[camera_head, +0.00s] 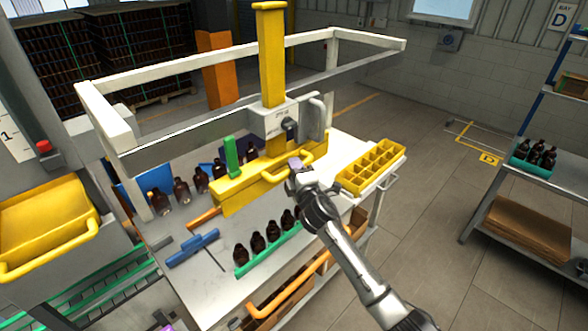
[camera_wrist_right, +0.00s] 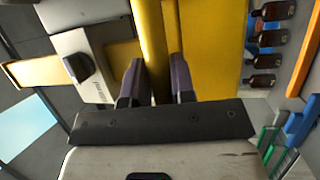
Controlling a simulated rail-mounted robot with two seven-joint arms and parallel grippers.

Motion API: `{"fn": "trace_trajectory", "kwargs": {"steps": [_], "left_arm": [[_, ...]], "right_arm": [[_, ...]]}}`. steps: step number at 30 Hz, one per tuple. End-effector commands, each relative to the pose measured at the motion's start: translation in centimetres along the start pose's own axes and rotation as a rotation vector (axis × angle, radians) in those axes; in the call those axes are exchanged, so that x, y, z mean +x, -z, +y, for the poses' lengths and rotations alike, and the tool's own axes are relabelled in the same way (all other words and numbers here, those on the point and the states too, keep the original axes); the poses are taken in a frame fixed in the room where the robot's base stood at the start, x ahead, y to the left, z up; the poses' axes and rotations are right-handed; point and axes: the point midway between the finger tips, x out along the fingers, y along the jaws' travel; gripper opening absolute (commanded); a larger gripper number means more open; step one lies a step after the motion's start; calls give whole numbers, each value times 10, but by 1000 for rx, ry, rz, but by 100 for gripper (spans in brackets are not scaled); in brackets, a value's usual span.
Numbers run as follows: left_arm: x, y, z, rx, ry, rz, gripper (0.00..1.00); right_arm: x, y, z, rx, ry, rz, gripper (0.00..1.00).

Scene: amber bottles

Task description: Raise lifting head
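The lifting head is a long yellow beam (camera_head: 240,185) with a yellow front handle (camera_head: 270,177), set low below the yellow column (camera_head: 271,60) over the bench. My right gripper (camera_head: 297,165) is at the handle's right end. In the right wrist view its two dark purple fingers (camera_wrist_right: 158,85) stand on either side of the yellow handle bar (camera_wrist_right: 151,40), which fills the narrow gap between them. The contact faces are hidden. A small purple patch at the bottom edge of the head view may be my left gripper (camera_head: 167,328); its fingers cannot be made out.
Amber bottles (camera_head: 257,243) stand in a row along a green strip at the bench front, with others (camera_head: 181,190) behind. A yellow divided crate (camera_head: 371,166) sits right of the beam. A blue clamp-like tool (camera_head: 193,247) lies at left. A white frame (camera_head: 200,60) surrounds the column.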

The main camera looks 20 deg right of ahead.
Motion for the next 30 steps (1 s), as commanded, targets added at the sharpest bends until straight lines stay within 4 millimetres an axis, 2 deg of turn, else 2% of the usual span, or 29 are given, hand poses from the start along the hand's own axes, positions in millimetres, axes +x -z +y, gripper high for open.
{"fn": "trace_trajectory", "kwargs": {"steps": [1, 7, 17, 23, 30], "left_arm": [[-1, 0, 0, 0, 0, 0, 46], [0, 0, 0, 1, 1, -1, 46], [0, -1, -3, 11, 9, -2, 46], [1, -1, -4, 13, 11, -2, 46], [7, -3, -3, 11, 9, -2, 46]], "right_arm": [[2, 0, 8, 1, -12, 2, 27], [1, 0, 6, 1, -9, 1, 46], [-3, 0, 2, -1, -5, 0, 46], [-24, 0, 2, -1, -5, 1, 46], [-67, -1, 1, -1, -6, 1, 46]]}}
